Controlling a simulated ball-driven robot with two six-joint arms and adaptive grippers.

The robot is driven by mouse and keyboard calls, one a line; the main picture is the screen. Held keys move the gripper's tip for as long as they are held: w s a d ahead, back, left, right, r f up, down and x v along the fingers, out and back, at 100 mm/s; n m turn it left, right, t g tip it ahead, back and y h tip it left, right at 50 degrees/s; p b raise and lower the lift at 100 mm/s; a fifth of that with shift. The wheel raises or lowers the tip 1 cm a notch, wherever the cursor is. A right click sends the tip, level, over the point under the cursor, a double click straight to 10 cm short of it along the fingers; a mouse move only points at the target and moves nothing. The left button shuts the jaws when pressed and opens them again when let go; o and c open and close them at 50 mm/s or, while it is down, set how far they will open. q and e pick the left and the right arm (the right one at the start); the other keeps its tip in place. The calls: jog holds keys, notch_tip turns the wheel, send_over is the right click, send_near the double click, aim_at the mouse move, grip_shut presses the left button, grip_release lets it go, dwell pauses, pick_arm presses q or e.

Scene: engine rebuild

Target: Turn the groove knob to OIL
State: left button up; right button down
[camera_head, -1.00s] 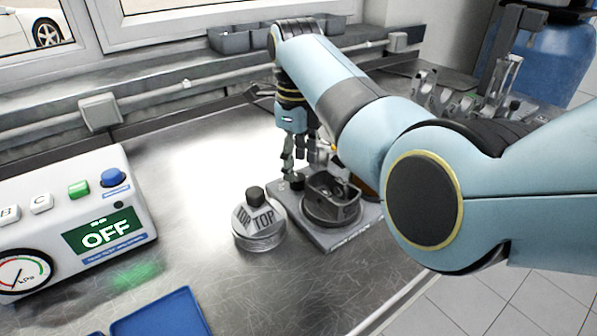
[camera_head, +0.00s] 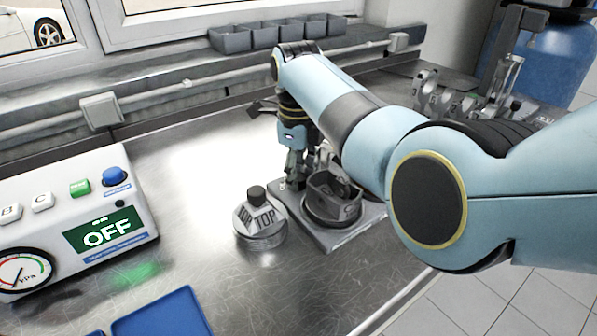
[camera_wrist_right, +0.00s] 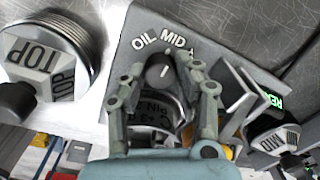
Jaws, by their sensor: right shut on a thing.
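The groove knob (camera_wrist_right: 158,72) is a round grey knob on a grey fixture plate (camera_wrist_right: 122,62) in the right wrist view. The plate reads OIL and MID in white, and a third label is mostly hidden by a finger. My left gripper is not in view.
A piston marked TOP (camera_head: 262,222) stands left of the fixture. A ring-shaped holder (camera_head: 333,212) sits on the fixture. A panel reading OFF (camera_head: 145,195) and a blue tray (camera_head: 165,318) are at left. Grey bins (camera_head: 232,42) line the back ledge.

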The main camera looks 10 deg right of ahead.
jog(key=shift+r, duration=0.1)
jog(key=shift+r+n+p, duration=0.1)
jog(key=shift+n+p, duration=0.75)
jog(key=shift+n, duration=0.05)
jog(key=n+p, duration=0.1)
jog(key=n, duration=0.1)
jog(key=shift+n+p, duration=0.85)
jog(key=shift+n, duration=0.65)
jog(key=shift+n+p, duration=0.45)
jog(key=shift+n, duration=0.75)
jog(key=shift+w, duration=0.1)
jog(key=c, duration=1)
grip_release()
jog(key=shift+o, duration=0.2)
